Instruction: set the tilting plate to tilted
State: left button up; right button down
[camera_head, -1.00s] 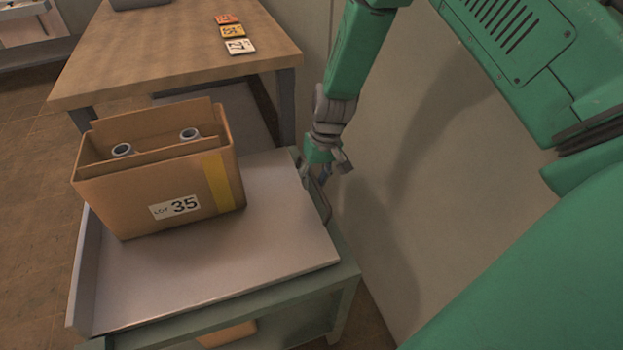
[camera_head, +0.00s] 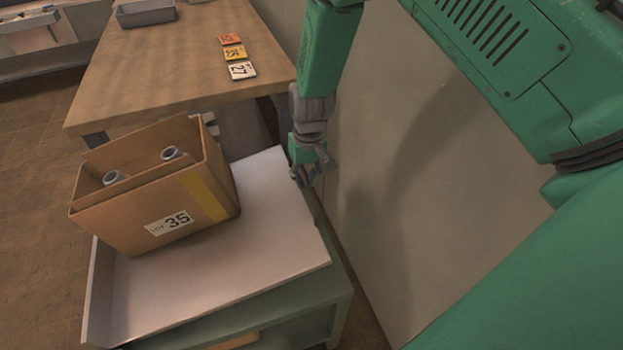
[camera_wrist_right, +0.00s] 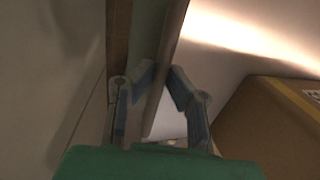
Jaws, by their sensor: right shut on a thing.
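The tilting plate (camera_head: 250,255) is a pale flat plate with a raised lip on its left edge, on a green stand (camera_head: 325,312). It slopes, right side higher than left. A brown box (camera_head: 150,243) marked LOT 35 stands on it and leans left with it. My right gripper (camera_head: 306,176) is at the plate's right edge, toward the back. In the right wrist view, its fingers (camera_wrist_right: 163,82) are on either side of the plate's edge (camera_wrist_right: 168,65), shut on it. Whether a handle is there is hidden. My left gripper is not in view.
A wooden table (camera_head: 185,65) stands behind, with several numbered tiles (camera_head: 235,54) and a grey tray (camera_head: 146,12) on it. A plain wall (camera_head: 400,200) is close on the right of the stand. Two round-topped items (camera_head: 172,154) are in the box.

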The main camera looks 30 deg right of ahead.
jog(key=w+a+r+p, duration=0.1)
jog(key=a+r+p, duration=0.1)
jog(key=r, duration=0.3)
jog(key=a+r+p, duration=0.2)
jog(key=r+p, duration=0.2)
jog(key=r, duration=0.2)
jog(key=shift+w+a, duration=0.3)
jog(key=shift+w, duration=0.05)
jog(key=c, duration=1.6)
grip_release()
jog(key=shift+f, duration=0.1)
jog(key=shift+a+f, duration=0.1)
jog(key=r, duration=1.2)
jog(key=shift+s+d, duration=0.1)
jog(key=shift+d, duration=0.25)
